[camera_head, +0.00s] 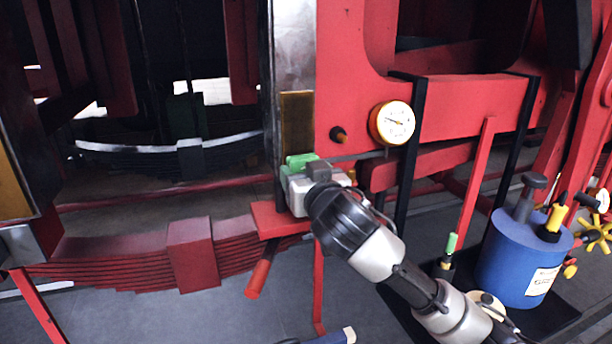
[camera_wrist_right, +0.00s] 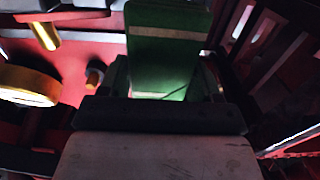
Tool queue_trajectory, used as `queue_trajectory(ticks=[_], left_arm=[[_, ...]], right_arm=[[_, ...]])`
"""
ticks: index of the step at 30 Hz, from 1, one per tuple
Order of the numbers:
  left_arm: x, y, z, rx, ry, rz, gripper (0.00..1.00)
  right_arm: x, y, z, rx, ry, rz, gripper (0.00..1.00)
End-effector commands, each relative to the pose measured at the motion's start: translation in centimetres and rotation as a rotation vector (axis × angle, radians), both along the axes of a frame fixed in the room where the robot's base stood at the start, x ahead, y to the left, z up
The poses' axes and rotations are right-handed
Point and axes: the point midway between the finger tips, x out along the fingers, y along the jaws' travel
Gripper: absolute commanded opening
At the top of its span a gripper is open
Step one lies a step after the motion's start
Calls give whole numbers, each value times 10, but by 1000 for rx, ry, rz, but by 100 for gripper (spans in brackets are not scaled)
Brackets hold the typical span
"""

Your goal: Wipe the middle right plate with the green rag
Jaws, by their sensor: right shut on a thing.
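The green rag (camera_head: 302,160) shows as a small green patch at the tip of my right gripper (camera_head: 306,172). In the right wrist view the rag (camera_wrist_right: 165,45) is a broad green block, and my right gripper (camera_wrist_right: 163,95) is shut on it. A brass-coloured plate (camera_head: 296,118) sits on the dark upright post, just above the rag in the head view. I cannot tell whether rag and plate touch. Another brass-coloured plate (camera_head: 12,180) shows at the far left edge. My left gripper is not in view.
A pressure gauge (camera_head: 393,123) and a black knob (camera_head: 339,134) are on the red frame right of the post. A small red shelf (camera_head: 268,219) lies below my gripper. A blue canister (camera_head: 520,262) stands at the right, near yellow valve wheels (camera_head: 596,232).

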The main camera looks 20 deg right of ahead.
Motion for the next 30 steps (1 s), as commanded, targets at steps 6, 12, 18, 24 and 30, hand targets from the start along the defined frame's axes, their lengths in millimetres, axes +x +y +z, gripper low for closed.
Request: queue_trajectory(ticks=[6,12,18,24,30], left_arm=[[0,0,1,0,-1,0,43],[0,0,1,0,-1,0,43],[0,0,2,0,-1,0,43],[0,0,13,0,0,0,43],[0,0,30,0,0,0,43]], right_arm=[[4,0,1,0,-1,0,44],[8,0,0,0,0,0,44],[10,1,1,0,-1,0,44],[10,1,14,1,-1,0,44],[9,0,33,1,0,0,44]])
